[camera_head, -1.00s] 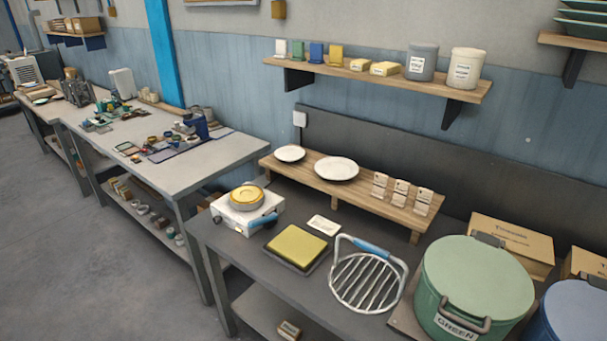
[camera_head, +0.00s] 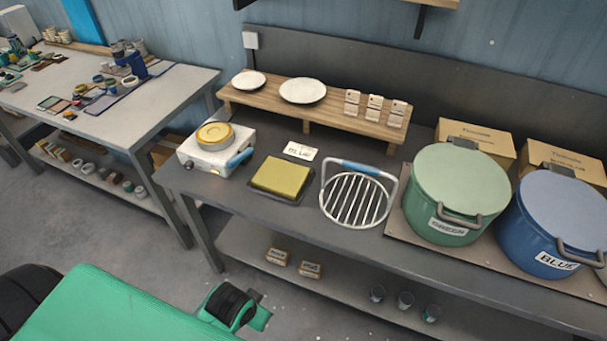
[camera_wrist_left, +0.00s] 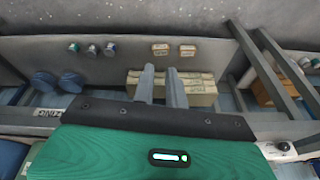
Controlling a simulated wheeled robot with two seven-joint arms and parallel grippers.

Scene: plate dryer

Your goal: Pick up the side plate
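The side plate (camera_head: 249,81), the smaller of two white round plates, lies flat at the left end of the wooden riser (camera_head: 337,117) in the head view. The larger white plate (camera_head: 302,91) lies to its right, apart from it. My left gripper (camera_wrist_left: 161,88) shows in the left wrist view, its two grey fingers a small gap apart with nothing between them. No plate shows there. In the head view, green parts of my own body are at the lower left, and no fingertips are visible. My right gripper is out of view.
Small cards (camera_head: 375,107) stand on the riser's right part. In front are a white burner (camera_head: 216,158), a yellow pad (camera_head: 281,177), a wire rack with a blue handle (camera_head: 356,198), a green pot (camera_head: 458,192) and a blue pot (camera_head: 555,222). The lower shelf holds small boxes and cups.

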